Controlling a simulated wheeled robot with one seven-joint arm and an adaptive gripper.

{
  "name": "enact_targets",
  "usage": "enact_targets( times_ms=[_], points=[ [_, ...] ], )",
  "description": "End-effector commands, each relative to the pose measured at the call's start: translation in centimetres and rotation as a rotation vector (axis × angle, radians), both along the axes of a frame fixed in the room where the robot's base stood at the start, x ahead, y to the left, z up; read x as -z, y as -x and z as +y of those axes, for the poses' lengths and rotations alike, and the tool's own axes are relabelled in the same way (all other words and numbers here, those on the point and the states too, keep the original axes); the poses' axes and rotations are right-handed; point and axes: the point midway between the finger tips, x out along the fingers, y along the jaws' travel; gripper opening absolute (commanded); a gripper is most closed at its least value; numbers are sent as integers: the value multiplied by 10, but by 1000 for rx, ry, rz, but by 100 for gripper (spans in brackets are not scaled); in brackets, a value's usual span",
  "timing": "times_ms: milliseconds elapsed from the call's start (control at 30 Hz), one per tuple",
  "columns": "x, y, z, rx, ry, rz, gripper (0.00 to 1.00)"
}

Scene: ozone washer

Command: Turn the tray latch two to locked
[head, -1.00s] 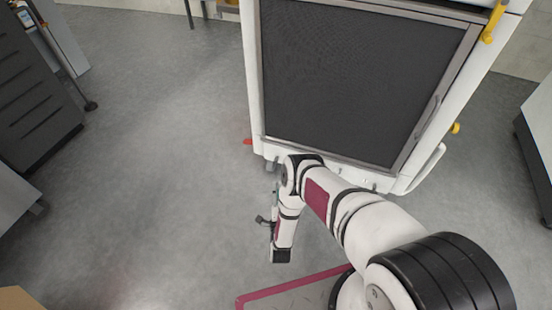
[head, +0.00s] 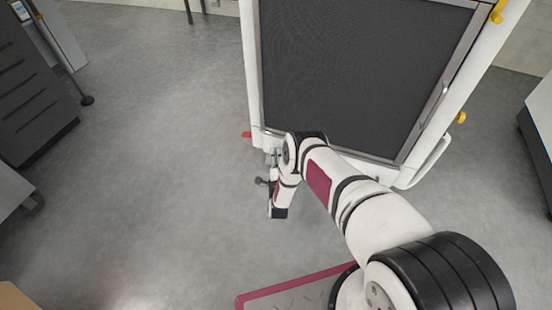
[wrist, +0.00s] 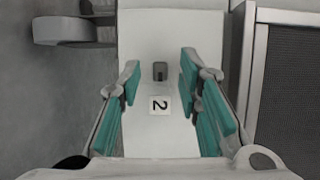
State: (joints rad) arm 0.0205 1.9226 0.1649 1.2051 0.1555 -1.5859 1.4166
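Tray latch two (wrist: 160,71) is a small dark block on a white panel (wrist: 185,30) in the wrist view. A label "2" (wrist: 159,105) sits just below it, turned on its side. My gripper (wrist: 160,84) is open, with its teal-padded fingers on either side of the latch in the picture. I see a gap on both sides and no contact; how far the fingertips are from the panel is hard to tell.
The white machine (head: 251,75) has a large dark mesh panel (head: 360,75) and yellow parts on its right side. Grey floor (head: 150,150) is clear to the left; dark cabinets (head: 35,95) stand farther left.

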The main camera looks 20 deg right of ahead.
Motion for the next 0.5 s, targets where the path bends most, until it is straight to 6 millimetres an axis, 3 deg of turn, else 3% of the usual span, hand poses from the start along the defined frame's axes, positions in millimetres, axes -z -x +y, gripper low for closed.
enact_targets(
  times_ms=[167, 333, 500],
  points=[
    [0, 0, 0, 0, 0, 0, 32],
    [0, 0, 0, 0, 0, 0, 0],
    [0, 0, 0, 0, 0, 0, 0]
  ],
)
